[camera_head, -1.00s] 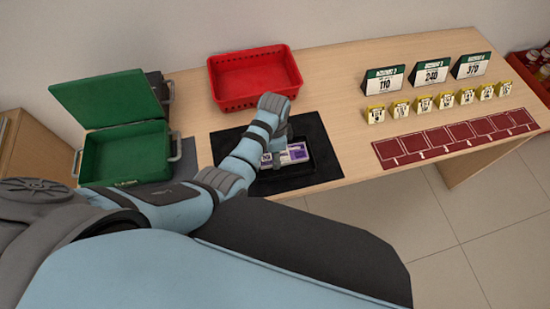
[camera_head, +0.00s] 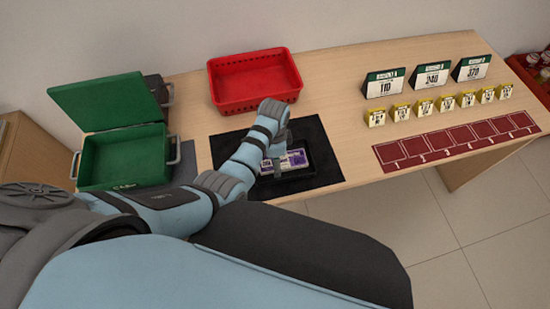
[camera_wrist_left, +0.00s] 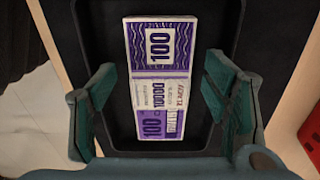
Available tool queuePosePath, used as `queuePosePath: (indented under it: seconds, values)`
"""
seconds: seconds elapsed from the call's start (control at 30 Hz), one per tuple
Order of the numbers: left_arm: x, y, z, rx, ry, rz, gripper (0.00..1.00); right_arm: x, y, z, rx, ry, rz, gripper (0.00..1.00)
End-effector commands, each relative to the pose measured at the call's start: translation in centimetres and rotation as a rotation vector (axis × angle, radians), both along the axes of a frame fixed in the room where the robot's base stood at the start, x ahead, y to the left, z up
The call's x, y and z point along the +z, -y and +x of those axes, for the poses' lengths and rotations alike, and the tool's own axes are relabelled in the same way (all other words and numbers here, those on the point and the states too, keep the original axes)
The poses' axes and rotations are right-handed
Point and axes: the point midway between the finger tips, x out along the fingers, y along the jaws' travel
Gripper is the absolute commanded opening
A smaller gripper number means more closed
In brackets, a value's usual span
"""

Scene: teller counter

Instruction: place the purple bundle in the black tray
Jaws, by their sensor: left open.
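The purple bundle (camera_head: 297,158), a banknote stack marked 100, lies flat inside the black tray (camera_head: 311,169). My left gripper (camera_head: 277,164) is over the tray and partly hides the bundle in the head view. In the wrist view its two fingers (camera_wrist_left: 160,88) stand wide open, one on each side of the bundle, with a gap on both sides. My right gripper is not in view.
The tray stands on a black mat (camera_head: 229,150) near the counter's front edge. A red basket (camera_head: 254,83) is behind it. An open green box (camera_head: 125,158) stands left. Price signs (camera_head: 430,78), yellow tags (camera_head: 423,107) and a dark red strip (camera_head: 455,141) are right.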

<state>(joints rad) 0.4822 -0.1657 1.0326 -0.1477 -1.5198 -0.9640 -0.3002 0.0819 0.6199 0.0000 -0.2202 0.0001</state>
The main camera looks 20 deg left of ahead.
Motion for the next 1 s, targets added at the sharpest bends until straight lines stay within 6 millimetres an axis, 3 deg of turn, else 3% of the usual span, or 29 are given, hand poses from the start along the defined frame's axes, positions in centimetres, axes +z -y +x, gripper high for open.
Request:
queuePosePath:
  seconds: [0.3, 0.43, 0.57, 1.0]
  values:
    - [8.3, 0.0, 0.1, 0.0, 0.005, -0.001, 0.69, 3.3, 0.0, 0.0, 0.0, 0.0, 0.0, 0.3]
    - [10.7, 0.0, 0.1, 0.0, 0.003, -0.001, 0.69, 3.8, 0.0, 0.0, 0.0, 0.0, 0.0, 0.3]
    - [11.6, 0.0, 0.0, -0.001, 0.001, 0.0, 0.69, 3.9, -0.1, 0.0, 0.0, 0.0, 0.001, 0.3]
    - [11.5, 0.0, 0.0, -0.001, 0.0, 0.0, 0.69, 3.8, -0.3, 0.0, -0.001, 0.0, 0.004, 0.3]
